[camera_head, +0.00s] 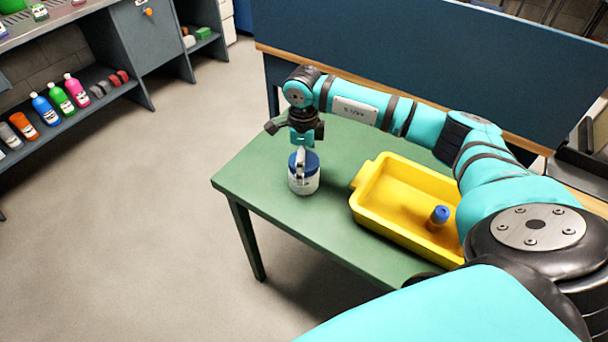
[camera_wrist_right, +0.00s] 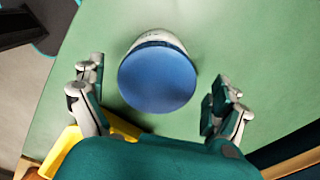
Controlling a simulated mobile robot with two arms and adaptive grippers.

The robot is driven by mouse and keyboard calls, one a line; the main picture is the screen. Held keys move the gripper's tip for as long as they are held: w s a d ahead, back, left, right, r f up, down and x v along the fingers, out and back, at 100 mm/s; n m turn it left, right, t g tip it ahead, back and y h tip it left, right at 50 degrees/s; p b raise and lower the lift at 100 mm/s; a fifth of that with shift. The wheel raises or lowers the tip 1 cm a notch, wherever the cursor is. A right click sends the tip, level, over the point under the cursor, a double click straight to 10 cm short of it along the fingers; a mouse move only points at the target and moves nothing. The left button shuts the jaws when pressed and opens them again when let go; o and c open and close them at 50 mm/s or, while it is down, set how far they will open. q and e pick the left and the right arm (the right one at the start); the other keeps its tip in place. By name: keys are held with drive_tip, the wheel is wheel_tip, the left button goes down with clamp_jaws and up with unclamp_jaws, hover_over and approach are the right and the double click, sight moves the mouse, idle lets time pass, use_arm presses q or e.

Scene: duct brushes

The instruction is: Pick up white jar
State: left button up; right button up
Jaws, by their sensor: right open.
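The white jar (camera_head: 304,180) has a blue lid and stands upright on the green table near its left end. In the right wrist view the round blue lid of the jar (camera_wrist_right: 157,78) faces the camera, with a strip of white body behind it. My right gripper (camera_head: 300,152) points down just above the jar. In the right wrist view my right gripper (camera_wrist_right: 160,100) is open, with one finger to each side of the lid and visible gaps between. My left gripper is not in view.
A yellow tray (camera_head: 385,224) sits right of the jar on the green table (camera_head: 250,181), holding a small blue-topped object (camera_head: 438,216). A dark blue panel (camera_head: 420,60) stands behind the table. Shelves with colored bottles (camera_head: 77,90) are at the far left.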

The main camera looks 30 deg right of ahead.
drive_tip(key=f, duration=0.2)
drive_tip(key=f+p, duration=0.1)
drive_tip(key=shift+a+f, duration=0.2)
drive_tip(key=shift+f, duration=0.6)
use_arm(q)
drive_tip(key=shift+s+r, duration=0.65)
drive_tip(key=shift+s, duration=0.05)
use_arm(e)
drive_tip(key=c, duration=1.2)
